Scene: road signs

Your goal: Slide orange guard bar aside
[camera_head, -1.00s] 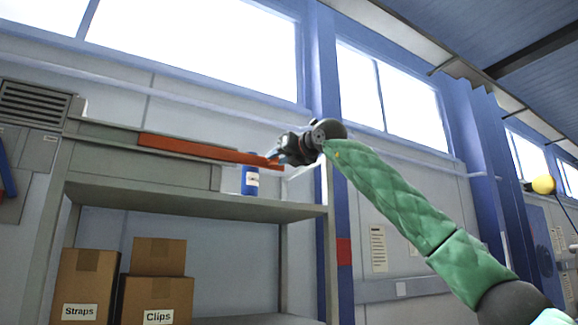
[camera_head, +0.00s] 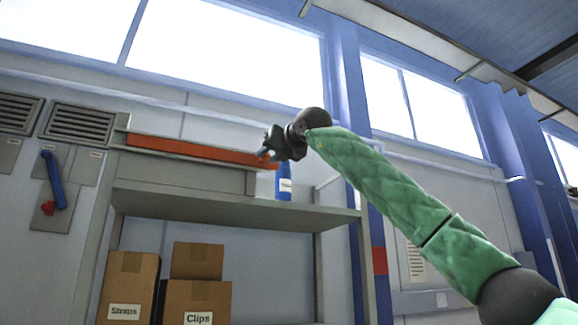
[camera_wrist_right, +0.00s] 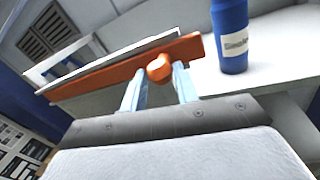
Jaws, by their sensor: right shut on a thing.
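The orange guard bar (camera_head: 190,150) runs along the front of a grey housing above the shelf in the head view. In the right wrist view the bar (camera_wrist_right: 105,78) crosses the picture and carries a round orange knob (camera_wrist_right: 159,67). My right gripper (camera_head: 266,156) is at the bar's right end. In the right wrist view its two pale fingers (camera_wrist_right: 158,85) stand on either side of the knob, shut on it. My left gripper is not in view.
A blue bottle (camera_head: 283,183) stands on the shelf (camera_head: 240,208), close to the right gripper. Cardboard boxes (camera_head: 196,300) sit below. A blue lever (camera_head: 54,180) is on a wall panel at left, near vents (camera_head: 78,124).

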